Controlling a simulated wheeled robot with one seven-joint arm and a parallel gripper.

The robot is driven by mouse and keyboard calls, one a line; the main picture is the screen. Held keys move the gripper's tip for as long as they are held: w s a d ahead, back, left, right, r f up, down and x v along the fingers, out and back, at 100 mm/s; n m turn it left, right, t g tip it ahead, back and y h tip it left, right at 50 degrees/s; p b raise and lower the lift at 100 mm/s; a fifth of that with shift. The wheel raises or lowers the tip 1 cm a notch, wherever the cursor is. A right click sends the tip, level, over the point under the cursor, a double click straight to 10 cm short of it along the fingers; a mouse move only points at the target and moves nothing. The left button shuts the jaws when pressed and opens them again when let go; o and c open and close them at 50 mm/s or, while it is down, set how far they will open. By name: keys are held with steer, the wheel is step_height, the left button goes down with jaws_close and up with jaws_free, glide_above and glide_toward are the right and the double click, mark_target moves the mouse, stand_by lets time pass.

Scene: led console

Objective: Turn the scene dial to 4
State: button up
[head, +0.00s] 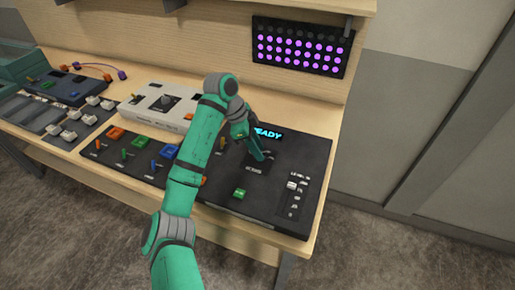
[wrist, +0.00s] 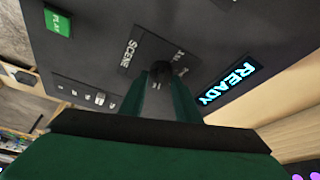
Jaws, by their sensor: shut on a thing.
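The black console (head: 270,205) lies on the wooden desk at its right end. The scene dial (wrist: 161,68) is a small dark knob beside the printed word SCENE in the wrist view. My gripper (wrist: 162,78) is shut on the dial, with a green finger on each side of it. In the head view my gripper (head: 262,156) reaches down to the console just below the lit READY display (head: 267,134). There the dial is mostly hidden by my fingers. The number the dial points to cannot be read.
A green button (head: 239,193) and a level slider (head: 291,185) are on the same console. A panel of purple lights (head: 300,47) hangs on the back board. A grey box with a knob (head: 160,107) and colored switches stand to the left.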

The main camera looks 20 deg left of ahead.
steer(key=shift+m, duration=0.7)
steer(key=o, duration=1)
steer(key=v, duration=1)
steer(key=shift+w+a+r, duration=0.2)
steer(key=shift+r, duration=0.15)
